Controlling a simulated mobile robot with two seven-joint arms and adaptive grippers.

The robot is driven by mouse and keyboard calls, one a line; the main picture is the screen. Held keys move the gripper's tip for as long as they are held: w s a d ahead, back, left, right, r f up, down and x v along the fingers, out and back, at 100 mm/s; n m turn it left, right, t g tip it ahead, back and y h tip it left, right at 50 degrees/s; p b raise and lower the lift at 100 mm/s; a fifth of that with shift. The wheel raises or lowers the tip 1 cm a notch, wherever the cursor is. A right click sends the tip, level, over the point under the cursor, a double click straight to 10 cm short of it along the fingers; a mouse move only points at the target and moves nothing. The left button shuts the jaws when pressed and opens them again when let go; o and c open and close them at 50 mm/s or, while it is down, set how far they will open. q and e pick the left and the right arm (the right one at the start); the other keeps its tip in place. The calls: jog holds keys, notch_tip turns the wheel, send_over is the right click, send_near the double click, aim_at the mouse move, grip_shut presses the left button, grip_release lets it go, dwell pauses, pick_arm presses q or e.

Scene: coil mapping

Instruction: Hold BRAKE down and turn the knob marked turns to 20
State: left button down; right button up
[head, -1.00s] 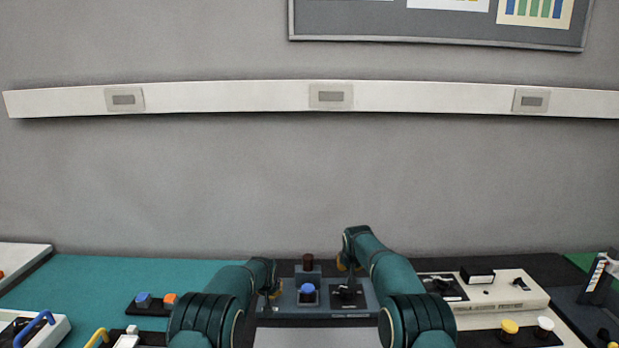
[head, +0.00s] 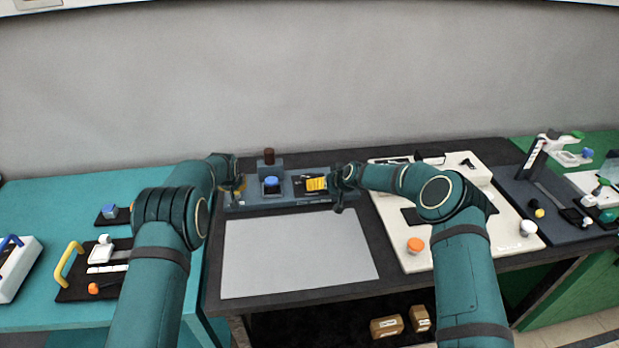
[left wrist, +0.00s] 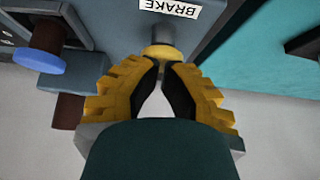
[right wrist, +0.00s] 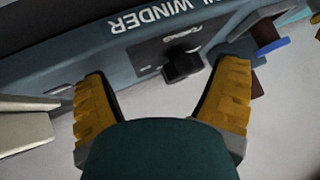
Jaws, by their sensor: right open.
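The coil winder (head: 300,202) is a blue-grey unit at the back of the dark table. In the left wrist view its BRAKE label (left wrist: 170,7) sits beside a grey stem with a yellow cap (left wrist: 162,52). My left gripper (left wrist: 160,66) has its fingertips together at that cap; I cannot tell whether the cap is pressed in. The black turns knob (right wrist: 182,64) is on a dark panel (right wrist: 150,55), its lettering partly legible. My right gripper (right wrist: 162,70) is open, facing the knob from a short distance. The scale around the knob is too small to read.
A pale grey mat (head: 295,255) lies clear in front. A cream panel (head: 480,240) with an orange knob (head: 415,245) is at the right; a teal table (head: 30,190) is at the left.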

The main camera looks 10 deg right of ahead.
aim_at(311, 178)
jog(key=s+r+n+t, duration=0.1)
jog(key=s+t, duration=0.1)
jog(key=s+r+n+t, duration=0.1)
jog(key=s+r+n, duration=0.1)
jog(key=shift+s+d+r+t+y, duration=0.1)
jog(key=shift+s+r+t+y, duration=0.05)
jog(key=shift+s+t+y, duration=0.2)
jog(key=shift+n+t, duration=0.25)
jog(key=shift+n, duration=0.05)
jog(key=shift+a+r+x, duration=0.1)
jog(key=shift+r+x, duration=0.1)
jog(key=shift+x, duration=2.65)
jog(key=shift+a+r+x, duration=0.1)
jog(key=shift+r+x, duration=0.05)
jog(key=shift+x, duration=2.65)
jog(key=shift+w, duration=0.1)
